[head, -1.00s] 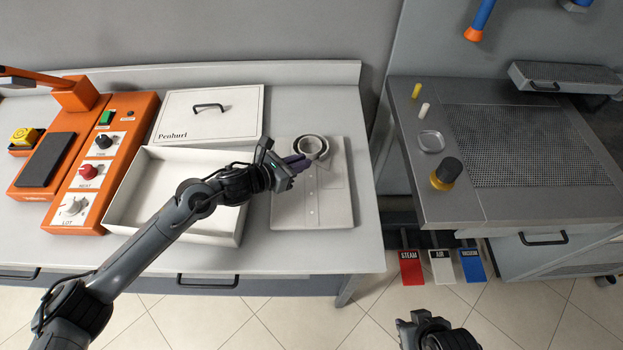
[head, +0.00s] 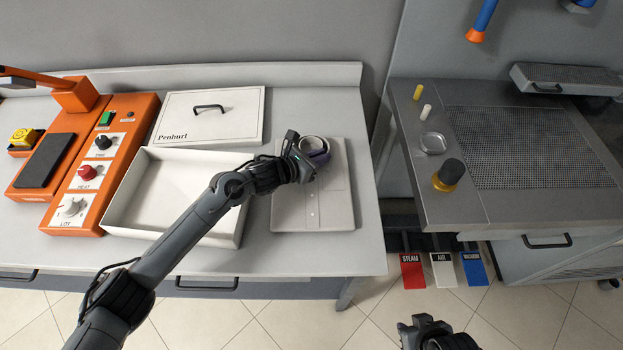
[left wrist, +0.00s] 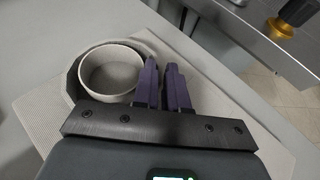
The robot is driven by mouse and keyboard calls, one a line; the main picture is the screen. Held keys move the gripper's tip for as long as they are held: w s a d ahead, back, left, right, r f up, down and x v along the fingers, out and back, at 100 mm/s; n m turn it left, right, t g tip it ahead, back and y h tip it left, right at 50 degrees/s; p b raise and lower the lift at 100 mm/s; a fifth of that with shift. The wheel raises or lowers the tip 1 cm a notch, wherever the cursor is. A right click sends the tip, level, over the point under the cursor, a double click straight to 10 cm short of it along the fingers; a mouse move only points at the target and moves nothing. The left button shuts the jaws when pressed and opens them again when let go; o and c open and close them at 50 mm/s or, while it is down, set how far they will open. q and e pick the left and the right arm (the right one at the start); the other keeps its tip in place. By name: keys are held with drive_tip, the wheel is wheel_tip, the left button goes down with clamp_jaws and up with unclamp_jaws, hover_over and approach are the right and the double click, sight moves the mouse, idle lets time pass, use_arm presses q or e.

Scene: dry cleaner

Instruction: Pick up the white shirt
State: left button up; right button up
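The white shirt (head: 312,208) lies folded flat on the left table, buttons up, its collar (head: 314,143) standing as a ring at the far end. My left gripper (head: 318,158) is over the collar end, and its wrist partly hides the collar. In the left wrist view the purple fingers (left wrist: 163,82) are close together with a narrow gap, just right of the collar ring (left wrist: 110,73). I cannot tell whether cloth is between them. My right gripper (head: 425,325) is at the bottom edge, away from the shirt; its fingers are unclear.
An open white box (head: 122,205) stands left of the shirt, under my left arm. Its lid (head: 235,125) lies behind it. An orange press machine (head: 90,160) is at far left. A grey steam table (head: 460,210) stands right, across a gap.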

use_arm(q)
clamp_jaws()
drive_tip(key=shift+r, duration=0.2)
